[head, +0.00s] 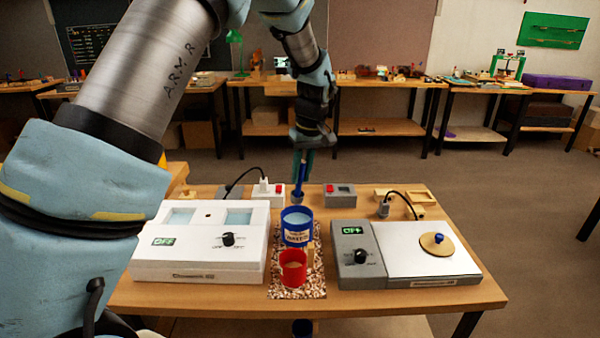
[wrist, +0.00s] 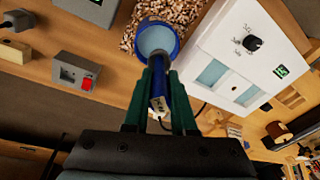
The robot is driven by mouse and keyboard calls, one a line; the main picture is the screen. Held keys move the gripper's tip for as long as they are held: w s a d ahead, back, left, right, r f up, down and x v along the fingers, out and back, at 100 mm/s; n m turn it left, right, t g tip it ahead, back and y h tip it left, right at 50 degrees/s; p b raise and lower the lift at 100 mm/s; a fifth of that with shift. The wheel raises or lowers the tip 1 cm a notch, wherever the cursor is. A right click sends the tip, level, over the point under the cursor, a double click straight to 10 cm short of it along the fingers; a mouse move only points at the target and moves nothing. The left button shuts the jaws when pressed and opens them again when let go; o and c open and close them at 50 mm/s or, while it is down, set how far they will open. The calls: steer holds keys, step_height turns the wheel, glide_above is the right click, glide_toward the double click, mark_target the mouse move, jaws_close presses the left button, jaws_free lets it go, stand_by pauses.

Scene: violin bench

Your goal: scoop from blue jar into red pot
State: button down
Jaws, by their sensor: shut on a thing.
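The blue jar (head: 297,238) stands upright on the speckled mat at the middle of the bench, with pale blue showing inside its rim. The red pot (head: 292,275) stands on the same mat, just nearer to me. My gripper (head: 303,156) points down behind and above the jar. Its green fingers are shut on the blue handle of a scoop (head: 299,182), whose lower end hangs a little beyond the jar's rim. In the wrist view the handle (wrist: 158,88) lies between the fingers. Whether the scoop holds anything cannot be told.
A white box with a knob (head: 200,265) stands left of the mat (head: 300,290). A grey and white device (head: 420,265) with a round lid stands at right. A grey box with a red switch (head: 340,195) and a white socket (head: 268,194) lie behind. Bare bench shows along the front.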

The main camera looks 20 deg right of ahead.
mark_target(302, 200)
steer(key=shift+f+b, duration=2.85)
steer(key=shift+f, duration=2.45)
steer(key=shift+r, duration=0.1)
steer(key=shift+r+p, duration=4.65)
steer(key=shift+r, duration=2.1)
